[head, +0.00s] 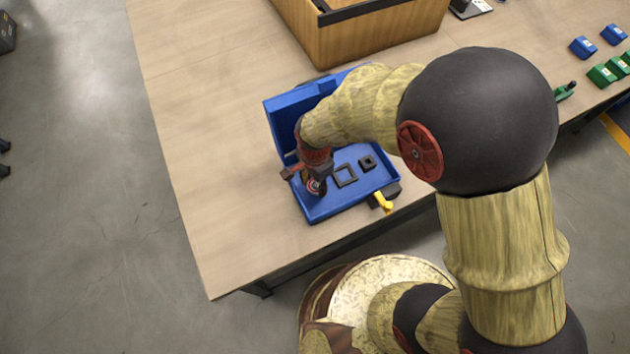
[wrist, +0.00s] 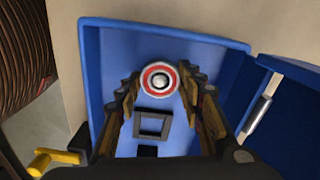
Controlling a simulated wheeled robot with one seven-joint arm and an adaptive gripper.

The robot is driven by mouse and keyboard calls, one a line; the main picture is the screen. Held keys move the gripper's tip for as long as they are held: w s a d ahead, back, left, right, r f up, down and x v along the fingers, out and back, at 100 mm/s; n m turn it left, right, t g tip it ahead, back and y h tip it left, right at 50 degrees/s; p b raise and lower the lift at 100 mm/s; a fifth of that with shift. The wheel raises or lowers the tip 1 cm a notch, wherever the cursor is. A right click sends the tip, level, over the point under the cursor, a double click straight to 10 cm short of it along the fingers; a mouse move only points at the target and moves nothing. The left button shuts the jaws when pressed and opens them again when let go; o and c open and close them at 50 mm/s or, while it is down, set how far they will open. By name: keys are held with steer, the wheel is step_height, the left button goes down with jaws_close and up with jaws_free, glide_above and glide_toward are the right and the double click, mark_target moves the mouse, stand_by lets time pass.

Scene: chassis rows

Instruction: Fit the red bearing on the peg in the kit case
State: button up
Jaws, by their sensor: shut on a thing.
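The blue kit case (head: 345,207) lies open on the table, its lid (head: 283,125) raised at the back left; its rim also shows in the wrist view (wrist: 165,24). My gripper (head: 314,186) points down into the left part of the case. In the wrist view its fingers (wrist: 160,84) flank the red bearing (wrist: 149,84), a ring with red and pale bands, and are shut on it. A bright round peg top (wrist: 159,80) shows in the ring's hole. How far down the bearing sits cannot be told.
A dark square frame (head: 345,175) and a smaller dark square piece (head: 367,162) are in the case, right of my gripper. A yellow handle (head: 383,203) is at the case's front right. A wooden box (head: 385,40) stands behind. The table left of the case is clear.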

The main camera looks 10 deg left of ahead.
steer(key=shift+f, duration=0.4)
steer(key=o, duration=1.3)
step_height(320, 180, up, 12)
